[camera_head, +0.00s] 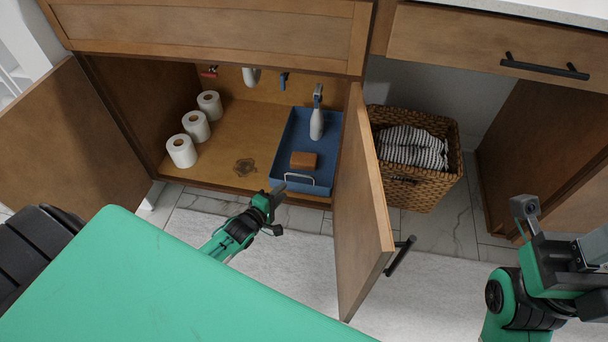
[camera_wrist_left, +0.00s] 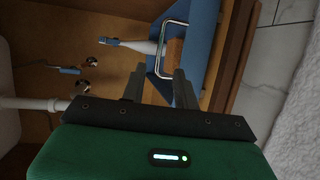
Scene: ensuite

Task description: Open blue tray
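The blue tray (camera_head: 290,140) sits on the right side of the open cabinet's floor, with a metal handle (camera_head: 299,178) on its front wall. It holds a white spray bottle (camera_head: 317,124) and a brown block (camera_head: 303,160). My left gripper (camera_head: 279,188) is just in front of the tray's front edge, near the handle. In the left wrist view its two fingers (camera_wrist_left: 160,84) are apart and empty, with the handle (camera_wrist_left: 170,22) directly ahead; I cannot tell whether they touch it. My right arm is at the right edge; its fingers cannot be made out.
The open right door (camera_head: 358,215) stands close to the right of my left gripper. The left door (camera_head: 55,140) is open too. A wicker basket (camera_head: 440,185) stands beyond the right door.

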